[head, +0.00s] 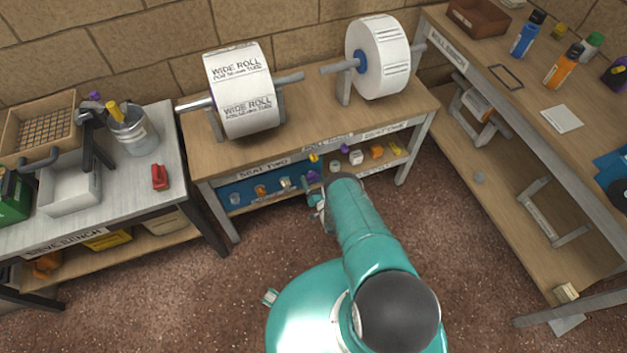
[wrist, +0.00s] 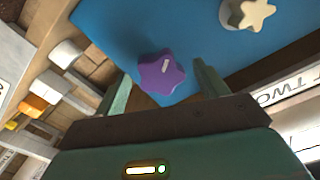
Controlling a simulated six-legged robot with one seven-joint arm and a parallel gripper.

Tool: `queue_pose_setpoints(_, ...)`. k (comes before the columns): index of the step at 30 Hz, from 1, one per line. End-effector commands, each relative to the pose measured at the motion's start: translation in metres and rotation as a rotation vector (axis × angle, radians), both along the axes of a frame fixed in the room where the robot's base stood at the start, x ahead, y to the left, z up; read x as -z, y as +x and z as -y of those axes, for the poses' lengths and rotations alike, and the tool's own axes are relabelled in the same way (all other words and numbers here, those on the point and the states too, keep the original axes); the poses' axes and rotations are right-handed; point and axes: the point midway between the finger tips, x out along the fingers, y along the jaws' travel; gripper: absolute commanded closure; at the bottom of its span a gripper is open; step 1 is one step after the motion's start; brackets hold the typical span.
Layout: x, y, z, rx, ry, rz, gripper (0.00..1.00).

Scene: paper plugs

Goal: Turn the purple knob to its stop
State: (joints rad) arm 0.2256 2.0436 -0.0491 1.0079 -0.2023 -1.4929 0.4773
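The purple knob (wrist: 162,74) is a lobed, star-like knob with a pale line mark on its face, near the lower edge of a blue panel (wrist: 130,25) in the wrist view. My gripper (wrist: 158,82) is open, with one green finger on each side of the knob in the picture. I cannot tell whether the fingers touch it. In the head view the blue panel (head: 221,196) is under the middle bench, and my gripper (head: 318,200) is at its right end. A purple spot (head: 312,177) shows there, partly hidden by my arm.
A cream star-shaped knob (wrist: 252,13) is on the same panel. White and orange pieces (wrist: 38,103) lie left in the wrist view. The middle bench (head: 310,105) carries two paper rolls, with its legs and top edge close around my arm. Open floor (head: 180,300) lies in front.

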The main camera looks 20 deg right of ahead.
Motion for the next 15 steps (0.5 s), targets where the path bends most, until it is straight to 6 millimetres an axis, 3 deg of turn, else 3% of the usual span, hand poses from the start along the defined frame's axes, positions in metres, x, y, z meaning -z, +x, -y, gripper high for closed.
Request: queue_pose_setpoints(15, 0.0001, -0.0021, -0.0007, -0.002, 0.001, -0.001, 0.27)
